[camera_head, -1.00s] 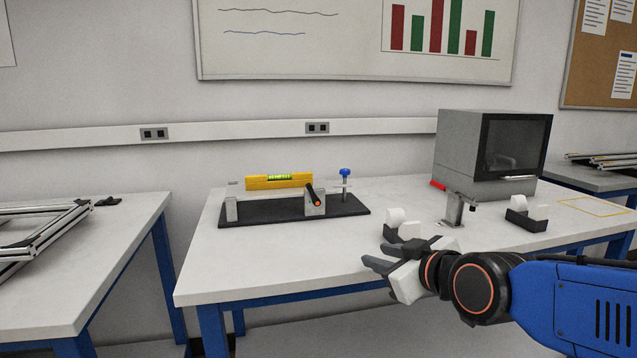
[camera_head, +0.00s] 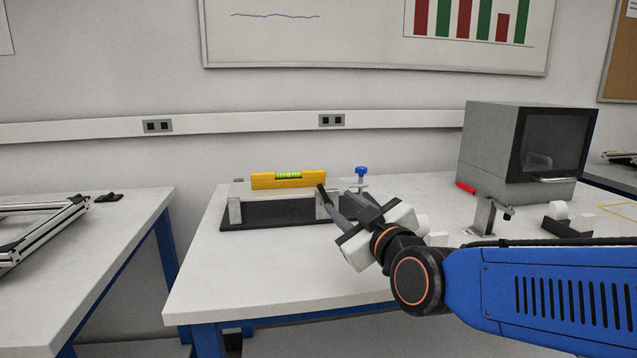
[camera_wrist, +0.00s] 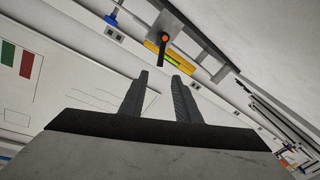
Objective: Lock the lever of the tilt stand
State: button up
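The tilt stand (camera_head: 265,215) has a dark base on the white bench, with a yellow spirit level (camera_head: 289,180) lying nearly level on top. Its black lever (camera_head: 322,193) is on the right bracket, partly hidden behind my gripper. In the wrist view the lever (camera_wrist: 162,46) shows with its orange tip, just beyond the fingertips and roughly between them. A blue-topped screw (camera_head: 361,171) stands at the stand's right end. My gripper (camera_head: 345,198) is open and empty, in front of the lever; contact cannot be told.
A grey box with a dark window (camera_head: 530,145) stands at the back right. A small metal post with a red handle (camera_head: 482,215) and a black holder (camera_head: 567,220) are on the right. The bench front (camera_head: 260,270) is clear.

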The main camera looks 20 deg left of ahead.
aim_at(324, 195)
jog(key=x, duration=1.6)
jog(key=shift+f, duration=0.1)
grip_shut()
